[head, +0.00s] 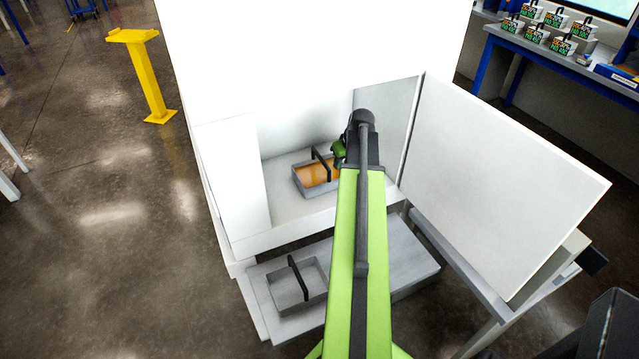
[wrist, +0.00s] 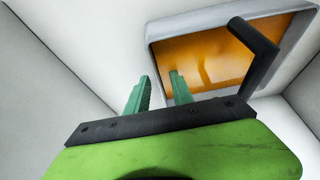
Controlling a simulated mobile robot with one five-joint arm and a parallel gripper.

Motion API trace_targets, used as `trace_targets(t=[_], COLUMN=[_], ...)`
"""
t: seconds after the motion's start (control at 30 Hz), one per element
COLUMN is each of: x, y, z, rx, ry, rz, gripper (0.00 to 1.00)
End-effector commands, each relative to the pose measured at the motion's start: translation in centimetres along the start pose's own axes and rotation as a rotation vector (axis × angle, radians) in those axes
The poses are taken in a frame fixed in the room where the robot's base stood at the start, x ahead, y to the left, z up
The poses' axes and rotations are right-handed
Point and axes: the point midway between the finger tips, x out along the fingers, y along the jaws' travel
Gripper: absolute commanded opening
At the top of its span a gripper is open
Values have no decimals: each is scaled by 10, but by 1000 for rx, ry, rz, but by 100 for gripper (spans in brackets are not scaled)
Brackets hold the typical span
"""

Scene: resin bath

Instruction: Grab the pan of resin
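The pan of resin (head: 298,180) is a grey tray with orange resin inside and a dark bar handle arching over it. It sits on the floor of the white cabinet. In the wrist view the pan (wrist: 152,50) is at the upper right, with its black handle (wrist: 262,62) to the right of my fingers. In the head view my gripper (head: 339,152) is inside the cabinet, beside the pan's right side; my arm hides part of the pan.
The white cabinet (head: 228,180) has its door (head: 500,170) swung open to the right. A second, empty grey pan (head: 292,292) with a dark handle stands on a low grey step (head: 400,262) below. A yellow post (head: 147,80) stands on the floor at left.

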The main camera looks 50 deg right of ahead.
Motion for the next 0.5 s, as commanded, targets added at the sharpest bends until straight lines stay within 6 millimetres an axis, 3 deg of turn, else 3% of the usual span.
trace_targets(t=[0.03, 0.23, 0.43, 0.5], x=[9, 5, 5, 5], y=[1, 1, 1, 1], z=[1, 0, 0, 0], rx=[0, 1, 1, 2], ry=[0, 0, 0, 0], rz=[0, 1, 1, 1], gripper=[28, 28, 3, 0])
